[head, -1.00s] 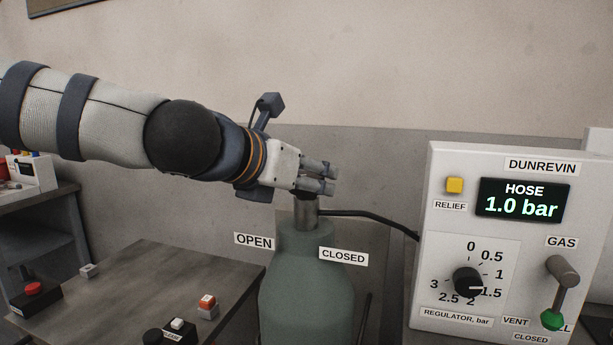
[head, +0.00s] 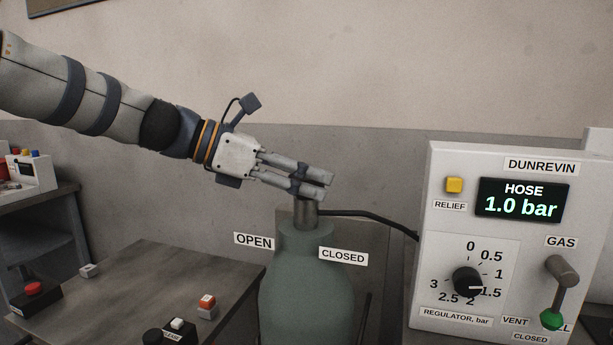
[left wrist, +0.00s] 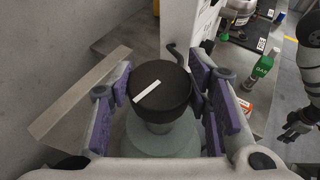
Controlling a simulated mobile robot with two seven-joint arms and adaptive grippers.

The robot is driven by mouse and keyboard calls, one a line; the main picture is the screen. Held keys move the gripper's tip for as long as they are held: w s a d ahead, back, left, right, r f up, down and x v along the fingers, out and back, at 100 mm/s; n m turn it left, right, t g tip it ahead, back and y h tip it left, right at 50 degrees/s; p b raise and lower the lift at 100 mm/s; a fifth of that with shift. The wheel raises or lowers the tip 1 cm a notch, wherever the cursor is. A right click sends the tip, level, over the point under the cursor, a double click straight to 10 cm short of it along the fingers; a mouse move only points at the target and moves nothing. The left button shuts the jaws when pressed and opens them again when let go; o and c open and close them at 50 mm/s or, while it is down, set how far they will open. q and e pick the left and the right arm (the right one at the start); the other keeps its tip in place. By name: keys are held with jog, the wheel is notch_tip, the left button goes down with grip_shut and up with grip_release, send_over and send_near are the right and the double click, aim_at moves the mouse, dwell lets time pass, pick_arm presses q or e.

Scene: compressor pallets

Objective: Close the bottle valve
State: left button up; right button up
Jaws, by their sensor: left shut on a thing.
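The green gas bottle (head: 305,285) stands upright at the centre of the head view, with OPEN and CLOSED labels at its shoulder. In the left wrist view its valve knob (left wrist: 170,80) is a round black disc with a white stripe pointing obliquely. My left gripper (head: 321,186) is shut on the knob above the bottle neck (head: 306,213). The purple finger pads sit at either side of the knob in the left wrist view. The head view mostly hides the knob behind the fingers. My right gripper (left wrist: 300,125) shows dark at the right edge of the left wrist view.
A hose (head: 370,217) runs from the bottle neck to the white panel (head: 432,240) at right. Its display (head: 521,201) reads HOSE 1.0 bar. A gas lever (head: 558,290) sticks out there. A table (head: 130,290) with buttons stands at left.

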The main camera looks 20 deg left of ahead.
pick_arm(q)
jog(key=shift+w+f+m+g+h+b, duration=0.15)
jog(key=shift+f+m+g+h, duration=0.1)
jog(key=shift+m+g, duration=0.25)
jog(key=shift+w+f+m+g+h+b, duration=0.15)
jog(key=shift+m+g+h, duration=0.1)
jog(key=shift+m+g, duration=0.2)
jog(key=m+g+h+b, duration=0.1)
jog(key=m+g, duration=0.2)
jog(key=g, duration=0.1)
jog(key=shift+s+f+b, duration=0.1)
jog(key=shift+b, duration=0.3)
jog(key=shift+s+r+m+g+b, duration=0.15)
jog(key=shift+m+g+b, duration=0.2)
jog(key=shift+m+g, duration=0.45)
jog(key=shift+r+m+g+b, duration=0.1)
jog(key=shift+m+g+b, duration=0.2)
jog(key=shift+m+g, duration=0.4)
pick_arm(e)
jog(key=s+f+g, duration=0.2)
jog(key=s+f, duration=0.2)
jog(key=s, duration=0.1)
jog(key=shift+f, duration=0.4)
pick_arm(q)
jog(key=shift+r+g, duration=0.1)
jog(key=shift+g, duration=0.15)
pick_arm(e)
jog(key=shift+s+f, duration=0.1)
